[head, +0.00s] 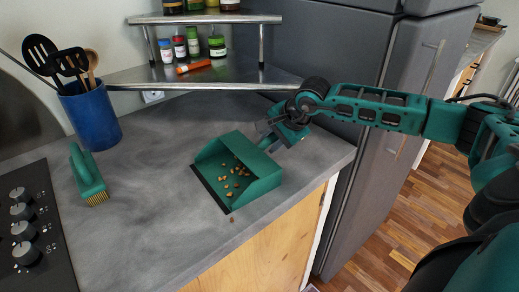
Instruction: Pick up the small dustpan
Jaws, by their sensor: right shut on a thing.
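The small green dustpan (266,183) is on or just above the grey counter, near its front right edge. Its dark lip faces the lower left, and several brown crumbs lie in it. My right gripper (277,138) reaches in from the right and is shut on the dustpan at its back right side, where the handle is mostly hidden by the gripper. I cannot tell whether the dustpan touches the counter. My left gripper is not in view.
A green brush (88,176) lies at the left, beside a blue utensil pot (91,117) and a black stove (38,240) with knobs. A corner shelf (150,78) with jars stands behind. A grey fridge (335,60) borders the right. The counter's middle (150,150) is clear. One crumb (231,219) lies near the front edge.

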